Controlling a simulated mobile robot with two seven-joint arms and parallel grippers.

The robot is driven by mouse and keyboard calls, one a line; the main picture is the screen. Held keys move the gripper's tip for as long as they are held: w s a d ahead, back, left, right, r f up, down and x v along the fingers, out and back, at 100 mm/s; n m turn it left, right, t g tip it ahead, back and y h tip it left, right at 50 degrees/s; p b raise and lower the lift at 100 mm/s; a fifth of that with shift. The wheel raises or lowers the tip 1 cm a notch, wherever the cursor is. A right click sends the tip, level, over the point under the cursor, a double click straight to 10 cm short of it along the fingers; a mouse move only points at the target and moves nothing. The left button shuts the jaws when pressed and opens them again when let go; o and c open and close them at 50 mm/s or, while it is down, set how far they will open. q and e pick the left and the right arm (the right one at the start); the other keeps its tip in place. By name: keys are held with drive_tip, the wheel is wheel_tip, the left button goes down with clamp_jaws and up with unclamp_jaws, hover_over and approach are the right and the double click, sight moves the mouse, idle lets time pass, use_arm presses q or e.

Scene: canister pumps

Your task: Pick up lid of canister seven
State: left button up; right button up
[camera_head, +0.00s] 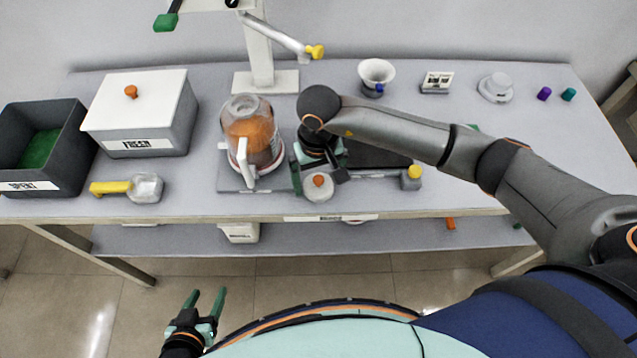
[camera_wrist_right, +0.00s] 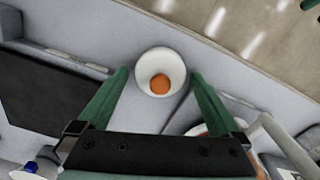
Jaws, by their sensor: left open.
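A round white lid with an orange knob (camera_head: 318,187) sits near the front edge of the table, and it also shows in the right wrist view (camera_wrist_right: 161,76). No readable number shows on it. My right gripper (camera_head: 319,178) is open above and around the lid. In the right wrist view its green fingers (camera_wrist_right: 160,85) stand to either side of the lid, apart from it. The arm and hand hide part of the area behind the lid. My left gripper (camera_head: 205,303) is open and empty, low in front of the table.
A clear jug with orange contents (camera_head: 252,140) stands close left of my right gripper. A white-lidded box (camera_head: 140,104), a dark bin (camera_head: 68,121) and a yellow-handled scoop (camera_head: 112,188) lie further left. A funnel cup (camera_head: 376,76) stands behind.

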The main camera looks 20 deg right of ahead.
drive_tip(key=c, duration=1.1)
drive_tip(key=shift+c, duration=0.2)
use_arm(q)
drive_tip(key=shift+w, duration=0.1)
use_arm(e)
drive_tip(key=shift+r, duration=0.1)
